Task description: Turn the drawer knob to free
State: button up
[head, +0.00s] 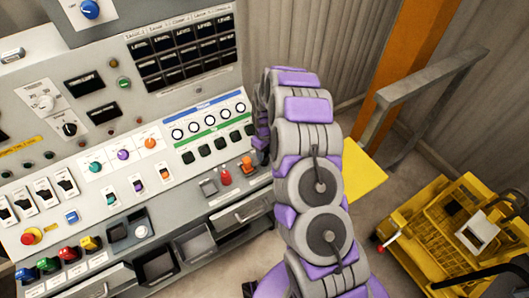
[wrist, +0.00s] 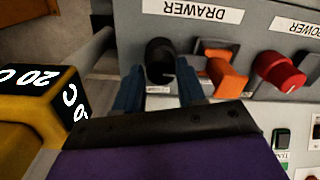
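In the wrist view, the black drawer knob (wrist: 160,60) stands out from the grey panel beside a white plate reading DRAWER (wrist: 193,10). My gripper (wrist: 159,72) is open, with one blue-grey finger on each side of the knob. A narrow gap seems to show on each side, but I cannot tell whether a finger touches it. In the head view, my arm hides the knob and most of my gripper.
An orange rocker switch (wrist: 228,75) and a red knob (wrist: 278,70) sit close to the right of the drawer knob. A yellow and black block marked 20 C (wrist: 35,118) is near on the left. A yellow cart (head: 455,225) stands at right in the head view.

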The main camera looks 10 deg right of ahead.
aim_at(265, 154)
jog(key=o, duration=0.3)
jog(key=shift+s, duration=0.1)
jog(key=shift+o, duration=0.2)
notch_tip(265, 154, up, 17)
jog(key=p, duration=0.2)
jog(key=shift+d, duration=0.15)
jog(key=shift+r, duration=0.1)
dwell(0.3)
jog(key=s+a+r+m+g, duration=0.1)
jog(key=s+r, duration=0.6)
jog(key=s, duration=0.3)
jog(key=s+a+r+m, duration=0.1)
jog(key=s+r+m, duration=0.1)
jog(key=s+r, duration=0.7)
jog(key=s+d+m, duration=0.1)
jog(key=s+m, duration=0.2)
jog(key=s, duration=2)
jog(key=shift+d+m+g+b, duration=0.25)
jog(key=shift+m+g+b, duration=0.05)
jog(key=shift+m+g, duration=0.1)
